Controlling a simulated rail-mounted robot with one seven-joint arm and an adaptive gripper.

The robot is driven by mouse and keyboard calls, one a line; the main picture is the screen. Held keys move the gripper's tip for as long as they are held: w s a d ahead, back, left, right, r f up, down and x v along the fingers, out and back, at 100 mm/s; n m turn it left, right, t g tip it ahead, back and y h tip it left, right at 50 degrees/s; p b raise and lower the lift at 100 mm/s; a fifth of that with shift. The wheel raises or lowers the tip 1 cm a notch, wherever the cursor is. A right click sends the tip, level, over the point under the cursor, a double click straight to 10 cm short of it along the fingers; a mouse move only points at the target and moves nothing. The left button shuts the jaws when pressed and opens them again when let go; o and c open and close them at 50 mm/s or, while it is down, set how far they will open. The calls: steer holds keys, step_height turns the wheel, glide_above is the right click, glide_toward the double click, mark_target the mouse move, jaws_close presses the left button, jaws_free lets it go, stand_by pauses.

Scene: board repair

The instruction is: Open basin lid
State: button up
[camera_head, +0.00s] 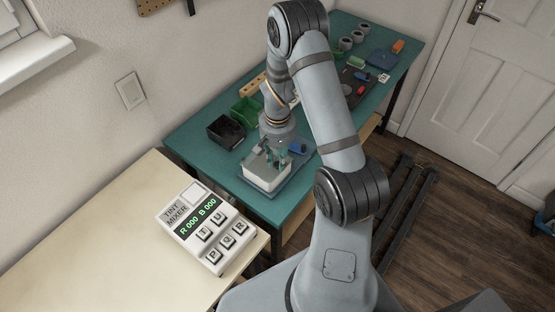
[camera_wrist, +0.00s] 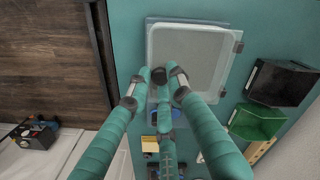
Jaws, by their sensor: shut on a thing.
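The white basin (camera_head: 264,178) stands on the near end of the teal bench. In the wrist view the basin's pale lid (camera_wrist: 188,48) fills the upper middle, seen from above, and looks flat over the basin. Small dark fittings sit along its right side. My gripper (camera_head: 277,157) is over the basin. In the wrist view my gripper's teal fingers (camera_wrist: 168,76) come together at the lid's lower edge.
A black bin (camera_head: 226,131) and a green bin (camera_head: 246,110) stand behind the basin on the teal bench (camera_head: 187,138). A tint mixer (camera_head: 207,228) sits on the pale table in front. Small parts and several round containers lie at the bench's far end. My arm covers the bench's middle.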

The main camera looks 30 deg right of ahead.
jaws_close()
steer(key=shift+r, duration=0.1)
